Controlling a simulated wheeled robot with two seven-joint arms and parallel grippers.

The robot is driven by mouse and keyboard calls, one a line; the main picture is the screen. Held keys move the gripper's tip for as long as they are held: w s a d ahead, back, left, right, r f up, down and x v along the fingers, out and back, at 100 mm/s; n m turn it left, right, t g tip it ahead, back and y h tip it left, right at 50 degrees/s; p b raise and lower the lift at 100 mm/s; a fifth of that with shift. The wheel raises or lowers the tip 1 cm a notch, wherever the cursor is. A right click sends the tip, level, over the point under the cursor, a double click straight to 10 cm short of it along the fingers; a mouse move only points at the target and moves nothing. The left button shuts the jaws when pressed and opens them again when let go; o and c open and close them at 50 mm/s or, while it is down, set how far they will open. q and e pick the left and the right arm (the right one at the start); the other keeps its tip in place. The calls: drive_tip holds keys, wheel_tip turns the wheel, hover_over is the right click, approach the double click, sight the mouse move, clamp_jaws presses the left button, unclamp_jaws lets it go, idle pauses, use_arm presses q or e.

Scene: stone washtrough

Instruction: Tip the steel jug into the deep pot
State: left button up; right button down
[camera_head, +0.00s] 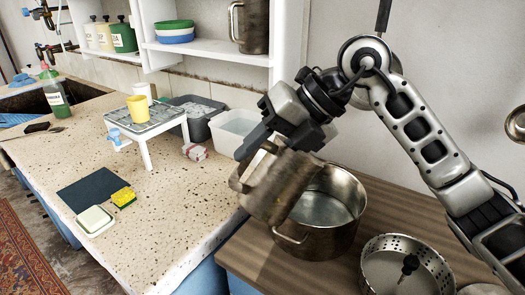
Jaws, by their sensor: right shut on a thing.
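The steel jug (283,182) is tilted in the air in front of the left side of the deep pot, partly covering it. My right gripper (262,148) is shut on the jug near its upper part. The deep pot (338,222) is a wide steel pot standing on the brown wooden top (262,262). Pale, watery-looking contents show inside the pot. I cannot see any stream leaving the jug. My left gripper is not in view.
A colander (430,262) stands right of the pot. On the speckled counter (185,215) are a white rack (147,124) with a yellow cup (139,108), a clear tub (235,130), a sponge (124,197) and a dark mat (92,190). Shelves are behind.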

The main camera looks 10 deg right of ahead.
sight(279, 144)
drive_tip(key=shift+w+d+r+y+b, duration=0.2)
drive_tip(key=shift+d+y+b, duration=0.25)
drive_tip(key=shift+y, duration=0.15)
idle(1.3)
drive_tip(key=shift+d+y, duration=0.2)
drive_tip(key=shift+y, duration=0.1)
idle(2.0)
drive_tip(key=shift+w+d+m+y+b, duration=0.15)
drive_tip(key=shift+d+m+y+b, duration=0.15)
drive_tip(key=shift+d+y+b, duration=0.55)
idle(2.4)
